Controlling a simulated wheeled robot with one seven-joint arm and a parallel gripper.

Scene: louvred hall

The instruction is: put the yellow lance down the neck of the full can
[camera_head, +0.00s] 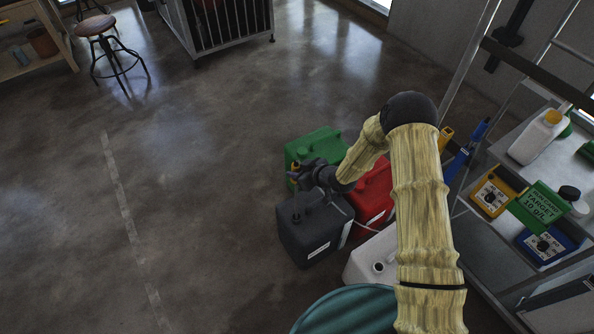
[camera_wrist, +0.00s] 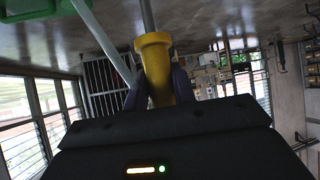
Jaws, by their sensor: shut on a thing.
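My gripper (camera_head: 296,174) is above the black can at the left of a group of cans. In the wrist view its jaws (camera_wrist: 157,90) are shut on the yellow lance (camera_wrist: 154,60), whose thin grey rod runs away toward the top edge. On the floor are a green can (camera_head: 316,145), a black can (camera_head: 311,235), a red can (camera_head: 372,196), partly behind my arm, and a white can (camera_head: 368,262). I cannot tell which is full, nor where the lance's tip is.
A metal bench (camera_head: 488,230) at the right holds a yellow meter (camera_head: 492,196), a blue meter (camera_head: 543,245), a green target sign (camera_head: 540,205) and a white bottle (camera_head: 535,138). A stool (camera_head: 98,30) and a barred cage (camera_head: 225,25) stand far back. The floor left of the cans is clear.

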